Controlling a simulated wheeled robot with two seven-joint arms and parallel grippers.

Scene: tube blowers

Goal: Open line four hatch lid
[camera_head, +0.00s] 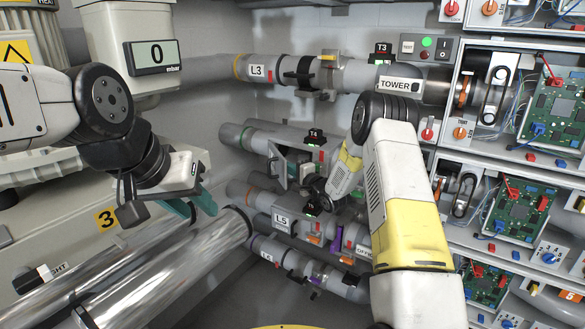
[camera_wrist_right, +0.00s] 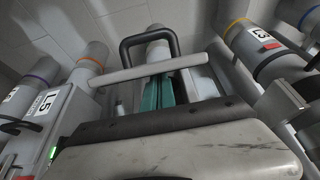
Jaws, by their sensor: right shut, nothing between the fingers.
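The line four pipe (camera_head: 255,139) runs between L3 and L5, with a T4 tag (camera_head: 315,137) above its hatch. A grey hatch lid (camera_head: 277,166) stands out from the pipe and looks raised, though how far is hard to tell. In the right wrist view a black U-shaped handle (camera_wrist_right: 150,37) rises behind a pale bar (camera_wrist_right: 157,69), probably the lid's edge. My right gripper (camera_wrist_right: 165,88) is shut and empty, its teal fingers close to this bar; contact is unclear. The head view mostly hides this gripper. My left gripper (camera_head: 193,208) is open and empty, away from the hatch.
The L3 pipe (camera_head: 258,71) runs above and the L5 pipe (camera_head: 281,221) below, close to my right gripper. Shiny metal tubes (camera_head: 200,257) lie below my left gripper. Panels with circuit boards (camera_head: 556,112) fill the right side.

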